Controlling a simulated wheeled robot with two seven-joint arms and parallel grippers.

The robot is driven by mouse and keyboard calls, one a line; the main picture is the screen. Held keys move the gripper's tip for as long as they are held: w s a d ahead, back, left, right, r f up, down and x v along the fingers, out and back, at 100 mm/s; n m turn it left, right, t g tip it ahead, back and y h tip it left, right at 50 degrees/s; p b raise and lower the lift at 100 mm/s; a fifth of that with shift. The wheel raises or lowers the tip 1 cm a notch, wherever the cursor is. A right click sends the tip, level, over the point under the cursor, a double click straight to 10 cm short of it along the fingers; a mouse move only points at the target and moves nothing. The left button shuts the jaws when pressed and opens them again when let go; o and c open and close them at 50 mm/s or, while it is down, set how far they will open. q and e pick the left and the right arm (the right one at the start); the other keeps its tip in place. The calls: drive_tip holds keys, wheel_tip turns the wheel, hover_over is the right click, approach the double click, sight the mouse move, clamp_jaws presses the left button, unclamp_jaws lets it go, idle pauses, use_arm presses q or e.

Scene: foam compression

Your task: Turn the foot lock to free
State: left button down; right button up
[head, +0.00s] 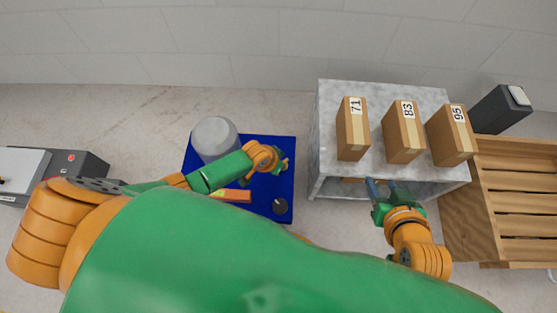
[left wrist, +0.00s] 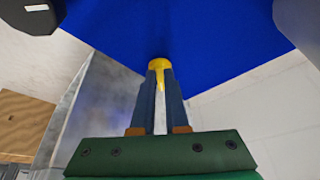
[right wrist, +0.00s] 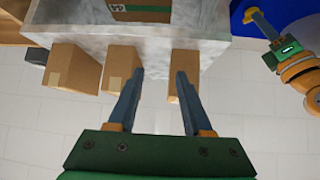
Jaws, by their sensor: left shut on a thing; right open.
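A blue plate (head: 262,197) lies left of the grey table in the head view and fills the top of the left wrist view (left wrist: 215,40). A small yellow part (left wrist: 159,66), probably the foot lock's lever, stands against it. My left gripper (left wrist: 160,82) is shut on this yellow part, its fingers on either side. In the head view my left gripper (head: 284,164) is over the plate's right side and hides the part. Which way the lock is set cannot be told. My right gripper (right wrist: 160,75) is open and empty in front of the grey table.
A grey cylinder (head: 214,137) and a dark knob (head: 280,206) are on the blue plate. The grey table (head: 335,100) bears boxes marked 71 (head: 352,130), 83 (head: 403,133) and 95 (head: 452,136). A wooden pallet (head: 515,190) stands at right, a dark machine (head: 80,165) at left.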

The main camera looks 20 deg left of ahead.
use_arm(q)
drive_tip(key=shift+d+r+n+y+p, duration=0.1)
drive_tip(key=shift+d+n+y+p, duration=0.1)
drive_tip(key=shift+n+p, duration=0.3)
drive_tip(key=shift+d+n+y+p, duration=0.1)
drive_tip(key=shift+n+y+p, duration=0.1)
drive_tip(key=shift+n, duration=0.5)
drive_tip(key=shift+n+t, duration=0.3)
drive_tip(key=shift+d+n+y, duration=0.15)
drive_tip(key=shift+n+y, duration=0.15)
drive_tip(key=shift+n, duration=0.1)
drive_tip(key=shift+d+n+y, duration=0.1)
drive_tip(key=shift+n+y, duration=0.2)
drive_tip(key=shift+n, duration=0.4)
drive_tip(key=shift+d+n+y, duration=0.1)
drive_tip(key=shift+n+y, duration=0.4)
drive_tip(key=shift+n, duration=0.7)
use_arm(e)
drive_tip(key=s+d+f+g, duration=0.1)
drive_tip(key=s+f+g, duration=0.1)
drive_tip(key=s+g, duration=0.1)
drive_tip(key=s+d+f+g+h, duration=0.1)
drive_tip(key=s+f+g, duration=0.1)
drive_tip(key=s, duration=0.4)
drive_tip(key=shift+s+d+f+g, duration=0.3)
drive_tip(key=shift+f+g, duration=0.1)
drive_tip(key=shift+f, duration=0.2)
drive_tip(key=shift+a, duration=0.1)
drive_tip(key=shift+r, duration=0.25)
